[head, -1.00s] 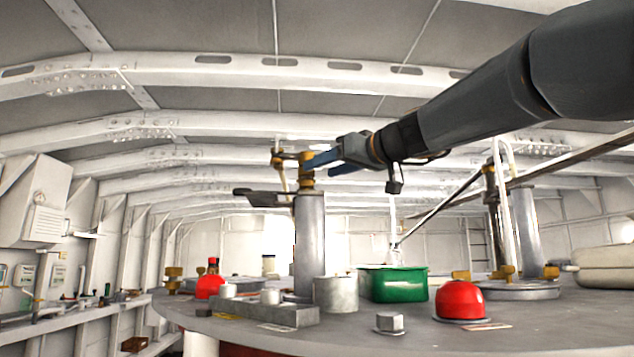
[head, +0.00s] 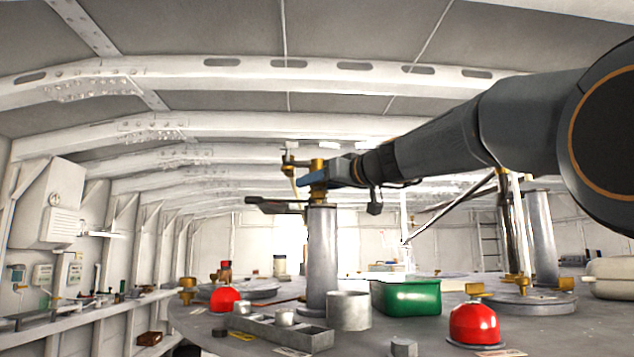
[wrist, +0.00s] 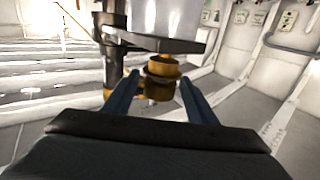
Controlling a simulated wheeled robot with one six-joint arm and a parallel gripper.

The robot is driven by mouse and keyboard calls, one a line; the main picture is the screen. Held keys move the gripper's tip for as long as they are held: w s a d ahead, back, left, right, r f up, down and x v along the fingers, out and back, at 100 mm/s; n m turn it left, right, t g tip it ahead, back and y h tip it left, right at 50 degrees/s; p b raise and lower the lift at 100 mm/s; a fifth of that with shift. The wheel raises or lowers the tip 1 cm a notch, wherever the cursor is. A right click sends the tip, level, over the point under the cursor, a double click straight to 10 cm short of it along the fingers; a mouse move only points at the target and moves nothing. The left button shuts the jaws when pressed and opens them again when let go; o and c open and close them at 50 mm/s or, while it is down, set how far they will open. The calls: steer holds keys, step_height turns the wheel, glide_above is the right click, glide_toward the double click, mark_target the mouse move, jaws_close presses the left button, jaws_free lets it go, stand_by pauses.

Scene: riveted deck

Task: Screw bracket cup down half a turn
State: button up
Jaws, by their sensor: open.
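The brass bracket cup (wrist: 162,70) is in the middle of the wrist view, upright, under a dark flat bracket plate (wrist: 150,41). My gripper (wrist: 159,84) is open, with one blue finger on each side of the cup's lower part. I cannot tell whether either finger touches it. In the head view brass parts (head: 317,165) show at the top of a grey post (head: 321,260), and my gripper (head: 322,176) is level with them. The blue finger hides part of the brass there.
The round deck table holds a green bin (head: 408,298), a red dome (head: 474,324), a grey cylinder (head: 349,311) and a divided tray (head: 270,330). A thin dark plate (head: 275,205) sticks out left of the post. A second post (head: 541,240) stands at right.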

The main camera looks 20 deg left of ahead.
steer(key=c, duration=1.1)
steer(key=shift+o, duration=0.2)
steer(key=shift+f+t, duration=0.1)
steer(key=shift+t, duration=0.2)
